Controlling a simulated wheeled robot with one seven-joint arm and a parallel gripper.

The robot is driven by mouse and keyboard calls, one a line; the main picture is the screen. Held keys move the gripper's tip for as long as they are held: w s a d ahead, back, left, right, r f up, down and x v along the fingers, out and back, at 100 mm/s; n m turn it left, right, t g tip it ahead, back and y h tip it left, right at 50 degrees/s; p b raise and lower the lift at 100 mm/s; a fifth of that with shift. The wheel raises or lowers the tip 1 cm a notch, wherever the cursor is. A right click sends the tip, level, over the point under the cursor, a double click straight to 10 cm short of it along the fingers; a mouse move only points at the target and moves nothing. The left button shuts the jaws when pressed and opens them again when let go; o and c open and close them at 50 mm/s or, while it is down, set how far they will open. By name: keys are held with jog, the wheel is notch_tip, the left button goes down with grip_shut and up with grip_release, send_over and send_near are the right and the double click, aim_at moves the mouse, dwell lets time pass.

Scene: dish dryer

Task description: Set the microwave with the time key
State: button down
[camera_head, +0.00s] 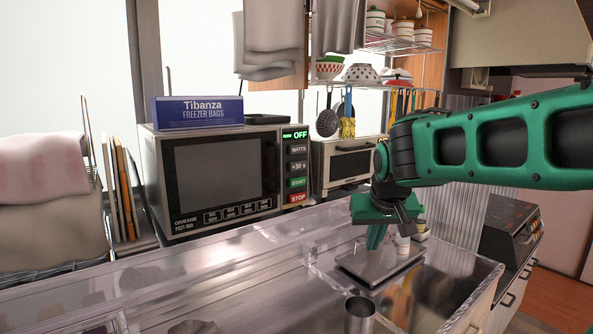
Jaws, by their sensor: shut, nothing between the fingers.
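The microwave (220,174) stands on the counter left of centre, its door shut. Its display (294,134) reads OFF in green. Below the display are a WATTS key (298,150), a +30 s key (298,166), a green START key (298,183) and a red STOP key (297,198). My gripper (374,240) is shut and empty. It points down, to the right of the microwave and apart from it, above a flat metal plate on the counter. The fingertips are small and partly dark in the picture.
A blue freezer bag box (198,112) lies on top of the microwave. A toaster oven (345,160) stands to its right. A metal cup (359,314) is at the front, near the flat metal plate (350,262). A dish rack with boards (122,190) stands left. Cloths (268,40) hang above.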

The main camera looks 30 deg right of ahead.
aim_at(297, 165)
jog(key=w+a+r+t, duration=0.2)
jog(key=w+r, duration=0.4)
jog(key=w, duration=0.1)
jog(key=w+a+r+n+t, duration=0.1)
jog(key=w+r+t, duration=0.2)
jog(key=w+r, duration=0.3)
jog(key=shift+w+a+r+h, duration=0.3)
jog(key=shift+w+a+r, duration=0.05)
jog(key=shift+w, duration=0.8)
jog(key=w+a, duration=0.1)
jog(key=w, duration=0.7)
jog(key=shift+w+a, duration=0.3)
jog(key=shift+w, duration=0.15)
dwell(0.3)
jog(key=shift+w+a, duration=0.1)
jog(key=shift+w, duration=0.1)
